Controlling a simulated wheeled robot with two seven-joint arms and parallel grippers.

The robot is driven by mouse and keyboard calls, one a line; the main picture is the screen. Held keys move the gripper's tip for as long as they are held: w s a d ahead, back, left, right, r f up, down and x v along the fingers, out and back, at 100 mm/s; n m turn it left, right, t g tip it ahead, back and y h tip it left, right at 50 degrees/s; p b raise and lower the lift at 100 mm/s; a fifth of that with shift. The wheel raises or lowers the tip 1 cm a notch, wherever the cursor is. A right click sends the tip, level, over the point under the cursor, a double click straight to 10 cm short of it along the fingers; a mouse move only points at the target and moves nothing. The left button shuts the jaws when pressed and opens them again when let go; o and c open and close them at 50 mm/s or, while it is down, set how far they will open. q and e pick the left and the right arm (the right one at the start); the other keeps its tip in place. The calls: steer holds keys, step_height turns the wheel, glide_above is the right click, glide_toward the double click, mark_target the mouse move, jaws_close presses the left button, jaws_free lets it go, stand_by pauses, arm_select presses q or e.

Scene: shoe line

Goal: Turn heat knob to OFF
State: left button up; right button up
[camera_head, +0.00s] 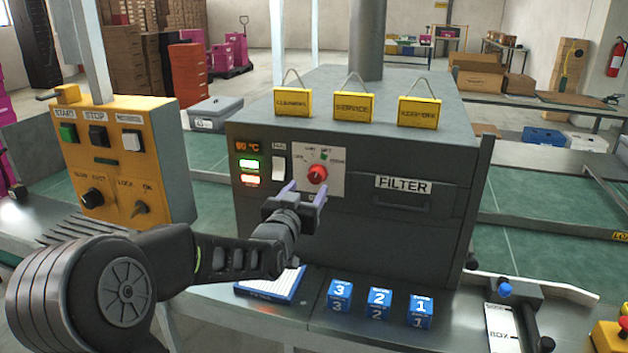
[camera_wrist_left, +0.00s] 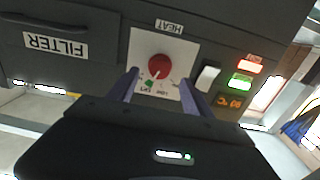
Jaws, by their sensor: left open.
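The red heat knob (camera_head: 317,175) sits on a pale plate (camera_head: 338,160) on the front of the grey machine (camera_head: 400,150). In the left wrist view the red knob (camera_wrist_left: 159,66) shows below the HEAT label, which appears upside down, with a green mark at its lower left. My left gripper (camera_head: 306,188) is open in front of the knob. In the wrist view its two fingers (camera_wrist_left: 160,85) stand to either side of the knob, apart from it as far as I can tell. My right gripper is not in view.
A white rocker switch (camera_head: 279,168) and lit displays (camera_head: 249,164) are left of the knob plate. A FILTER drawer handle (camera_head: 404,203) is to the right. Blue numbered blocks (camera_head: 379,302) and a blue-edged tray (camera_head: 271,285) lie below. A yellow control box (camera_head: 122,160) stands left.

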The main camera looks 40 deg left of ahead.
mark_target(315, 179)
arm_select(q)
steer(key=p+x, duration=0.1)
steer(key=x, duration=0.4)
steer(key=shift+w+a, duration=0.15)
steer(key=shift+w, duration=0.25)
steer(key=shift+c, duration=0.5)
jaws_close()
